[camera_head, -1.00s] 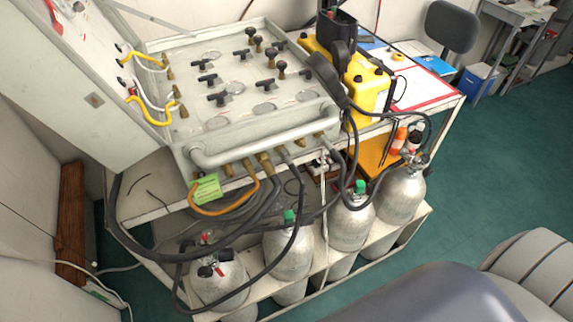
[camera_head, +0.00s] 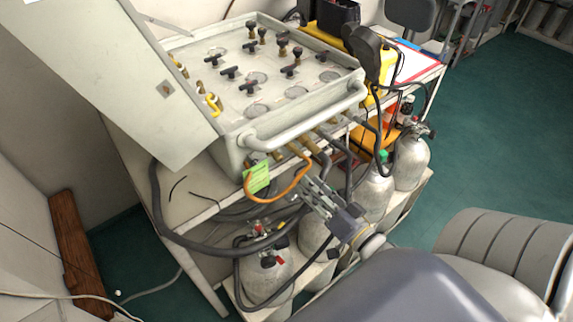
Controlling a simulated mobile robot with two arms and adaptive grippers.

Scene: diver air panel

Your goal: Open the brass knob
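The grey air panel (camera_head: 205,95) stands on a bench at the upper middle of the head view. Several dark T-handles and dark-topped knobs with brass stems stand on its sloped face. A pair of these knobs (camera_head: 283,47) sits towards its right side; I cannot tell which one is the brass knob. My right gripper (camera_head: 308,186) reaches in from the lower right, in front of and below the panel's front rail, near the hoses and apart from the knobs. It looks empty, but its finger gap is too small to read. My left gripper is out of view.
Dark hoses and an orange hose (camera_head: 268,199) hang under the panel's front, close to my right gripper. Grey gas cylinders (camera_head: 411,160) stand below. The panel's open lid (camera_head: 105,75) rises at the left. A yellow case (camera_head: 327,40) stands behind right. Green floor is clear at right.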

